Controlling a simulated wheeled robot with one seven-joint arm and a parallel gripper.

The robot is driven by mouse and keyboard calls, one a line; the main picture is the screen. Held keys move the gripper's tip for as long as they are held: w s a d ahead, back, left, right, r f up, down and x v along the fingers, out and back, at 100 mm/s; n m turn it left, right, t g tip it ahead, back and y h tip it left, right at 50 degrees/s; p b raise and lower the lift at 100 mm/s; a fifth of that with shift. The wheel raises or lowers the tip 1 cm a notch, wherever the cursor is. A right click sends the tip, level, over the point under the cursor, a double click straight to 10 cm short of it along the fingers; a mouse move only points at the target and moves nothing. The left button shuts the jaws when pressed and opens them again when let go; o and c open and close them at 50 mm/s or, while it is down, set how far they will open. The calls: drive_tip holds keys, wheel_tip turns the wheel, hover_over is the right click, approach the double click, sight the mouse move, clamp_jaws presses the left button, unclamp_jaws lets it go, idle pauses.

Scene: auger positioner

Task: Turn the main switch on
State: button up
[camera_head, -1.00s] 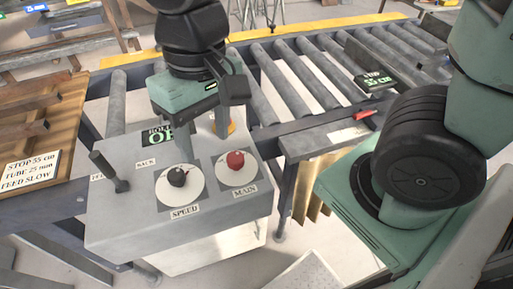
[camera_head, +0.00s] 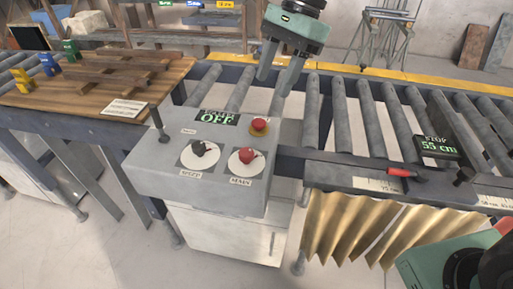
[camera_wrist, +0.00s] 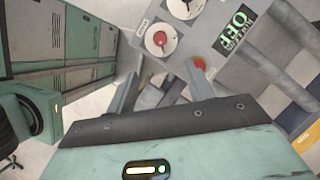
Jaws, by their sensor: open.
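The main switch (camera_head: 246,156) is a red knob on a white round dial labelled MAIN, on the sloped top of a grey control box (camera_head: 150,172). The display (camera_head: 216,118) behind it reads OFF in green. In the wrist view the main switch (camera_wrist: 159,39) shows near the top centre, beyond my fingers. My gripper (camera_head: 277,80) is open and empty, raised above and behind the box, to the right of the display. In the wrist view my gripper (camera_wrist: 160,74) has its fingers apart with nothing between them.
A dark speed knob (camera_head: 198,149) sits left of the main switch, and a red button on yellow (camera_head: 259,125) behind it. A black lever (camera_head: 159,124) stands at the box's left. Roller conveyor (camera_head: 344,120) runs behind and right; a wooden table (camera_head: 150,80) is at left.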

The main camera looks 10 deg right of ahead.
sight(247, 151)
drive_tip(key=p+x, duration=0.2)
drive_tip(key=x, duration=1.4)
drive_tip(key=shift+f, duration=0.15)
drive_tip(key=c, duration=1)
drive_tip(key=shift+o, duration=0.2)
